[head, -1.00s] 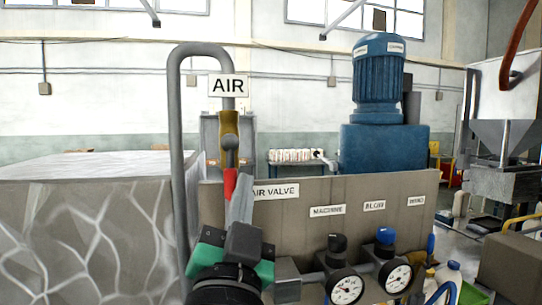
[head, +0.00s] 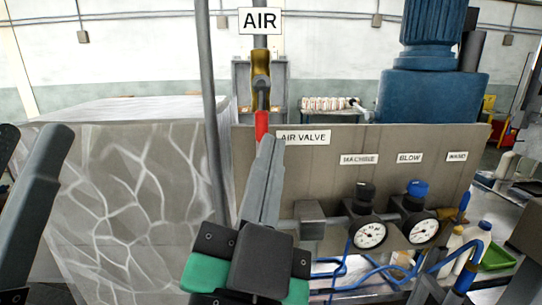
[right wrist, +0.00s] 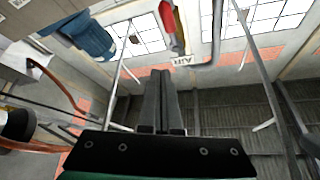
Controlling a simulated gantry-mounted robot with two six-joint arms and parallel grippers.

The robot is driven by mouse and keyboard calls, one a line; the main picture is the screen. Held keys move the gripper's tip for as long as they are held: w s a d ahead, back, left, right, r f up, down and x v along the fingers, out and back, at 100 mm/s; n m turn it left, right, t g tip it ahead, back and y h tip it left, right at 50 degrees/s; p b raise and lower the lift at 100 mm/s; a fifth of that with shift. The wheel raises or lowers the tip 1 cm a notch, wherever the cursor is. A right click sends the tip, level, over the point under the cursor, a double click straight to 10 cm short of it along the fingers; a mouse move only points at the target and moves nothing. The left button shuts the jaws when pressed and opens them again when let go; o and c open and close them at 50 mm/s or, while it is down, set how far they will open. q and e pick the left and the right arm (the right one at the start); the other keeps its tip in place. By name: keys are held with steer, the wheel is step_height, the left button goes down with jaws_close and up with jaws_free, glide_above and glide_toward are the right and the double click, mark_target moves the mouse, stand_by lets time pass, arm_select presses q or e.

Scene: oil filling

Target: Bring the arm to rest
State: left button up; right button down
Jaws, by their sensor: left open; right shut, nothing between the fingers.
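My right gripper (head: 270,142) is shut and empty, fingers pointing up in the head view. Its tips appear just below the red handle (head: 262,125) of the brass air valve (head: 261,75). In the right wrist view the shut fingers (right wrist: 161,75) are apart from the red handle (right wrist: 172,28). My left gripper (head: 32,135) is at the left edge of the head view, partly cut off. Its two dark fingers are spread with nothing between them.
A grey panel (head: 430,145) carries an AIR VALVE label, with knobs and two gauges (head: 370,234) below. A blue motor (head: 430,95) stands behind the panel. Bottles (head: 470,240) stand at right.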

steer(key=w+d+f+m+g+h, duration=0.1)
steer(key=d+m+h, duration=0.15)
steer(key=d, duration=0.65)
steer(key=w+d+m+h, duration=0.1)
steer(key=w+d+h, duration=0.15)
steer(key=d, duration=0.65)
steer(key=s+d+r+n+t, duration=0.1)
steer(key=s+d, duration=0.4)
steer(key=d, duration=0.1)
steer(key=s+a+r+n+t+y, duration=0.3)
steer(key=s+a+n+t+y, duration=0.15)
steer(key=s+n+y, duration=0.4)
step_height(320, 180, up, 38)
steer(key=w+n+y+p, duration=0.1)
steer(key=p, duration=3.6)
steer(key=shift+w+n+y+p, duration=0.25)
steer(key=shift+n+y+p, duration=0.05)
steer(key=shift+y+p, duration=0.1)
steer(key=shift+f+g, duration=0.1)
steer(key=shift+g, duration=0.15)
